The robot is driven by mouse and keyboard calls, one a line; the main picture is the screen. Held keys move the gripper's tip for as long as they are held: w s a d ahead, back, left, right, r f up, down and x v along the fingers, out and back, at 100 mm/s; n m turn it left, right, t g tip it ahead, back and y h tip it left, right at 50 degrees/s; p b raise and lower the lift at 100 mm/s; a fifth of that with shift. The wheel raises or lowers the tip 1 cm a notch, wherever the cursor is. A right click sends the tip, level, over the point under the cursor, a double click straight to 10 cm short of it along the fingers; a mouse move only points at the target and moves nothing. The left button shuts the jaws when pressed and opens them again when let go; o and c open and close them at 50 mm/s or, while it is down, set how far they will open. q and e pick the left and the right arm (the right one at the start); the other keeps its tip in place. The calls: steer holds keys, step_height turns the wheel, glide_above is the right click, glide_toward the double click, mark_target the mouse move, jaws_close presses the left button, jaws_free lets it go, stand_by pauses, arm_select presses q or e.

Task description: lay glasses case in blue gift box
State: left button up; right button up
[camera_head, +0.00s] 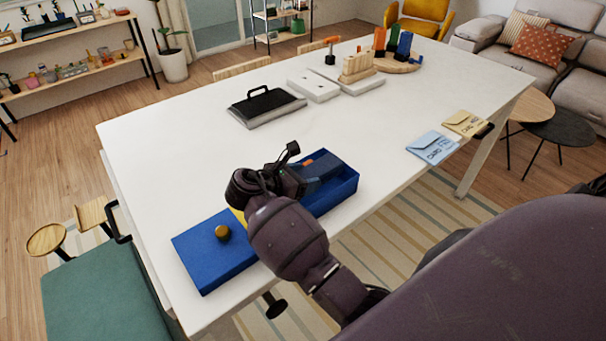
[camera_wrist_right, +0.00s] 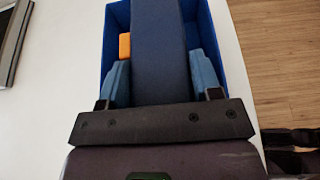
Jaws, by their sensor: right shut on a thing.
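The blue gift box (camera_head: 348,190) stands near the front edge of the white table, with its open part at the right. It also shows in the right wrist view (camera_wrist_right: 216,45). My right gripper (camera_head: 305,178) is over the box, its two blue finger pads shut on the dark blue glasses case (camera_wrist_right: 160,50). In the head view the case (camera_head: 325,170) is partly hidden by the gripper. The case lies lengthwise between the box walls; I cannot tell whether it touches the floor. An orange item (camera_wrist_right: 125,45) shows inside the box, left of the case. My left gripper is not in view.
A blue panel with a gold knob (camera_head: 222,232) lies left of my right gripper. A black-handled tray (camera_head: 266,104), white blocks (camera_head: 313,86) and a round wooden board (camera_head: 398,65) stand farther back. Envelopes (camera_head: 433,147) lie at right. The table's middle is clear.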

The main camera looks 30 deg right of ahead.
steer(key=shift+f, duration=0.15)
steer(key=o, duration=1)
steer(key=shift+c, duration=0.2)
